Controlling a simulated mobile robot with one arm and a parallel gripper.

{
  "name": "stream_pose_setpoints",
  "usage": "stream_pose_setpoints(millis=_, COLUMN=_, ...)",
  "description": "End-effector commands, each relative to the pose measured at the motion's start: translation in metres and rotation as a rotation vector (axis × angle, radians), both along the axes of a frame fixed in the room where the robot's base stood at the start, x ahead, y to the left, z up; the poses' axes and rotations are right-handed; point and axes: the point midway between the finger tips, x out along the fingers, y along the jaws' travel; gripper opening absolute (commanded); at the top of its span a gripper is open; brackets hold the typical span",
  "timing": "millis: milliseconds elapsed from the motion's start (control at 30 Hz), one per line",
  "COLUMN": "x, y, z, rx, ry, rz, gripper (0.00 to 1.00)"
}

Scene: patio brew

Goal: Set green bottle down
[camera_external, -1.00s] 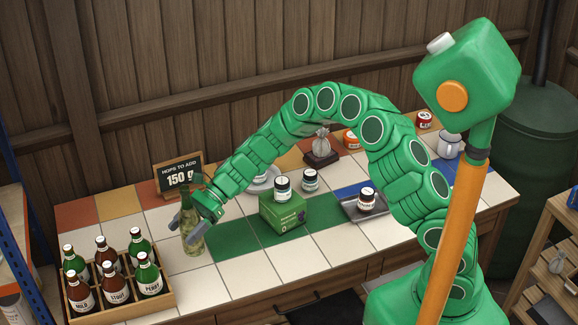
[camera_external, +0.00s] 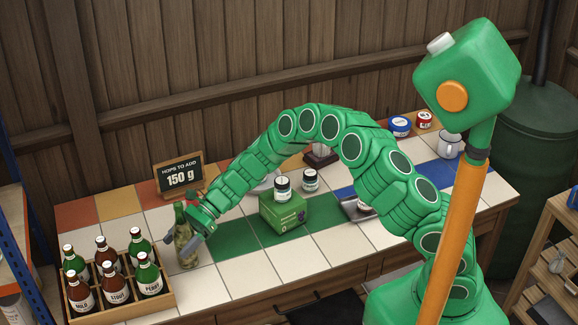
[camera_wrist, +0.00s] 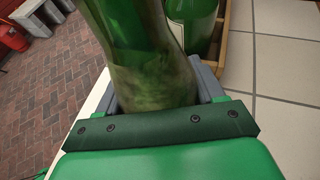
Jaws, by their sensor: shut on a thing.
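The green bottle (camera_external: 185,252) has cloudy, pale, mottled contents low in its glass. It is upright at the table's left part, just right of the wooden crate (camera_external: 118,312). My gripper (camera_external: 186,237) is shut on it from the right, with a grey finger showing at its left. In the wrist view the bottle (camera_wrist: 147,55) stands between the grey jaws, its top out of frame. I cannot tell whether its base touches the white tiles.
The crate holds several labelled bottles (camera_external: 150,277). A chalkboard (camera_external: 180,175) reading "HOPS TO ADD 150 g" stands behind. A green box (camera_external: 284,213) with jars near it is to the right. White tiles (camera_external: 233,277) in front are clear.

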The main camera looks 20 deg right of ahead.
Motion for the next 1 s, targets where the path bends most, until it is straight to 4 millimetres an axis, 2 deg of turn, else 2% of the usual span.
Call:
stream_pose_setpoints(millis=300, x=0.000, y=0.000, z=-0.003, rx=0.000, ry=0.000, rz=0.000, gripper=0.28)
stream_pose_setpoints(millis=333, x=0.000, y=0.000, z=-0.002, rx=0.000, ry=-0.001, rz=0.000, gripper=0.72)
stream_pose_setpoints(millis=467, x=0.000, y=0.000, z=-0.002, rx=0.000, ry=-0.001, rz=0.000, gripper=0.92)
stream_pose_setpoints(millis=833, x=0.000, y=0.000, z=0.001, rx=0.000, ry=-0.001, rz=0.000, gripper=0.93)
stream_pose_setpoints(millis=1000, x=0.006, y=-0.012, z=0.007, rx=0.001, ry=-0.002, rz=-0.001, gripper=0.93)
